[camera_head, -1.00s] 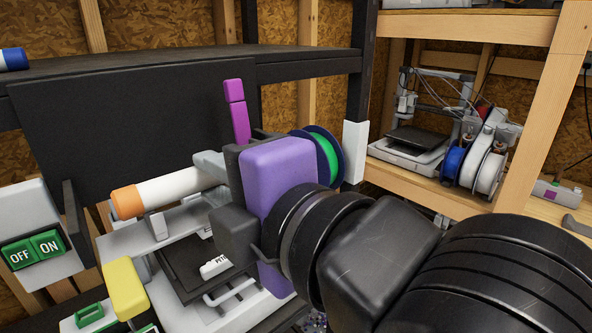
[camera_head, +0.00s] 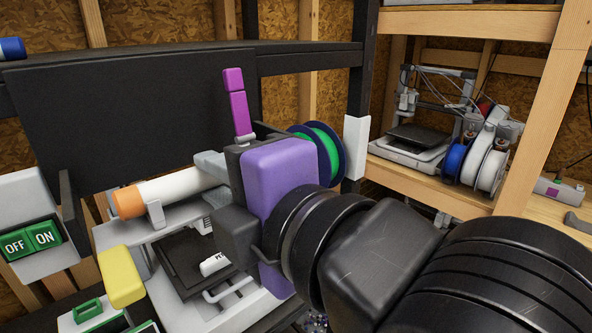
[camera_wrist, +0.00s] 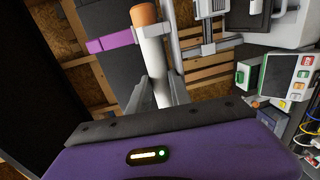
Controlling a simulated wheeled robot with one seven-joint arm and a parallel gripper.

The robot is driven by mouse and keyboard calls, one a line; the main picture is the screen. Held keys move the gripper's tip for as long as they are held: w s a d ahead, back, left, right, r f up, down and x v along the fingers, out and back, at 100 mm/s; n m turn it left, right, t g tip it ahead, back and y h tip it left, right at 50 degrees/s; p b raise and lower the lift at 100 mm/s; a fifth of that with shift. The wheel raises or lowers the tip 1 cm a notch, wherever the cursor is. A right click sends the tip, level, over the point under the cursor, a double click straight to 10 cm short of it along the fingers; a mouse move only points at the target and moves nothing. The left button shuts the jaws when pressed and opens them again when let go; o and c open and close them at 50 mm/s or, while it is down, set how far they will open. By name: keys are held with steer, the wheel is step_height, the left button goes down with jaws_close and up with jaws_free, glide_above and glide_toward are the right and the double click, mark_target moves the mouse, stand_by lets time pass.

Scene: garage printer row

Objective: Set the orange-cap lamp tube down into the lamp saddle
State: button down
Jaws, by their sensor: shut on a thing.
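The orange-cap lamp tube (camera_head: 180,187) is white and lies nearly level, its orange cap (camera_head: 128,201) pointing left. My purple and grey gripper (camera_head: 208,163) is shut on the tube near the end away from the cap. In the wrist view the tube (camera_wrist: 152,52) runs up from between my grey fingers (camera_wrist: 157,88), cap (camera_wrist: 143,15) at the top. The grey lamp saddle (camera_head: 155,215) stands on the printer's light top, just behind the cap. Its prong overlaps the tube's lower side. I cannot tell whether the tube touches its bottom. My gripper hides the tube's other end.
A black panel (camera_head: 130,110) stands behind the tube. A magenta bar (camera_head: 237,105) rises behind my gripper. A green spool (camera_head: 322,150) sits close to its right. A yellow block (camera_head: 121,276) and an OFF/ON switch box (camera_head: 32,243) are at the left.

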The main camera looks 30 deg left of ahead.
steer(key=c, duration=1.1)
jaws_free()
steer(key=shift+f, duration=0.2)
